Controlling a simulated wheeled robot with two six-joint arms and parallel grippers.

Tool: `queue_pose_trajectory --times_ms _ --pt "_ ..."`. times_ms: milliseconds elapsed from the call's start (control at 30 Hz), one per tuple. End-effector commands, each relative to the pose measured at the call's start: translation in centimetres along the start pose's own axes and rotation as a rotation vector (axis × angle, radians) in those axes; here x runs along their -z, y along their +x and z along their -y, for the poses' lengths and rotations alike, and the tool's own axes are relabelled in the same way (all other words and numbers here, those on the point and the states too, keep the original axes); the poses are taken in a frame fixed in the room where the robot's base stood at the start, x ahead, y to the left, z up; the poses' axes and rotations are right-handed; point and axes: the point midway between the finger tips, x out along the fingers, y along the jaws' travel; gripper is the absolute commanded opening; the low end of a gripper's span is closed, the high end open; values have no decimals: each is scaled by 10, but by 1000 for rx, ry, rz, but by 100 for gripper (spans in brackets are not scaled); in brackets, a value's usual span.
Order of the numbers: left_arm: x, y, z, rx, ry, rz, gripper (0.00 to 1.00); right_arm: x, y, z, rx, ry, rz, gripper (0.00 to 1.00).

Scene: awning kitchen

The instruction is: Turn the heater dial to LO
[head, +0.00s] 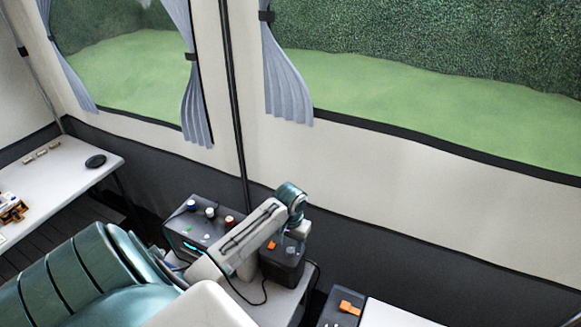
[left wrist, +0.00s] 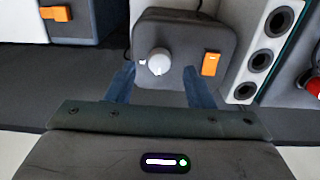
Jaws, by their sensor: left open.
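The heater is a dark grey box (head: 284,268) on the white counter in the head view. In the left wrist view the heater (left wrist: 190,30) shows a pale round dial (left wrist: 158,62) and an orange switch (left wrist: 210,64) to its right. A small white mark sits left of the dial; I cannot read any LO label. My left gripper (left wrist: 160,88) is open, its two blue fingers on either side below the dial in the picture. I cannot tell whether they touch it. In the head view my left gripper (head: 297,232) is over the heater, its fingertips unclear. My right gripper is out of view.
A control box (head: 205,222) with several knobs stands left of the heater. Another dark box with an orange switch (head: 347,307) is at the right. A loose cable lies near the heater. A white table (head: 60,185) with small items is at the far left.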

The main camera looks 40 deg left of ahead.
Motion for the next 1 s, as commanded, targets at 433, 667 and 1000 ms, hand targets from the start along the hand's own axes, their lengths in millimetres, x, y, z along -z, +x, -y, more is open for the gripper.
queue_pose_trajectory --times_ms 433,667,1000 --pt "1 -76 0 0 1 -3 48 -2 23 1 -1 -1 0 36" --pt "0 -83 0 0 0 0 48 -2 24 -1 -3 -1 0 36" --pt "0 -83 0 0 0 -1 48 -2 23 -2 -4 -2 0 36"
